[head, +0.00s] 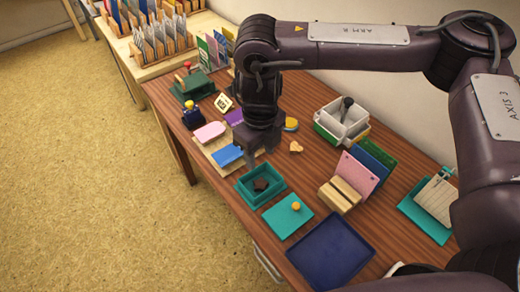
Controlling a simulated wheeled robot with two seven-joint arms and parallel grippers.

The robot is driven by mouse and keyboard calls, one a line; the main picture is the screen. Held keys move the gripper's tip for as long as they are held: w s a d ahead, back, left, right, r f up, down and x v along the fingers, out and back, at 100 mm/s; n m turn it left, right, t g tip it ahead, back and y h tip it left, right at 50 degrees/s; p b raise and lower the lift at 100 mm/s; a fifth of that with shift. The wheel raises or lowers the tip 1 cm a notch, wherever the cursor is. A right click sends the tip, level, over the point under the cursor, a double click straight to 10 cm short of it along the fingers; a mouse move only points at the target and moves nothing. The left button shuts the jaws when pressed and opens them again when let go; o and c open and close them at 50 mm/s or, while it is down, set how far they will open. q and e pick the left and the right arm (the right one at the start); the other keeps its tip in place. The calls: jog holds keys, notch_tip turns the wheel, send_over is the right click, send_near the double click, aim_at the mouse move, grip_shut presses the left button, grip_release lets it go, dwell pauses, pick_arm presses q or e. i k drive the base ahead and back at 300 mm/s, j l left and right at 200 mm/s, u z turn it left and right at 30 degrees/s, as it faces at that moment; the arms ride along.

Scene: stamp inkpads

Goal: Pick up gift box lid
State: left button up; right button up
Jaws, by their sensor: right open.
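The gift box lid (283,222), a flat teal square with a small orange knob, lies on the wooden table. Just behind and left of it stands an open teal box (249,199) with a dark brown piece (261,184) inside. My right gripper (258,160) points down behind the teal box, left of and beyond the lid. It is open, and no object shows in it. The lid is in full view, with nothing on it. My left gripper is not in view.
A dark blue tray (330,252) lies in front of the lid. A wooden holder (340,194) with a pink card stands to the right. Blue and pink pads (227,155) lie left of the gripper. A grey caddy (341,122) stands behind. Bare table shows between lid and holder.

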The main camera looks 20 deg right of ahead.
aim_at(288, 216)
jog(key=k+j, duration=0.65)
jog(key=k, duration=0.25)
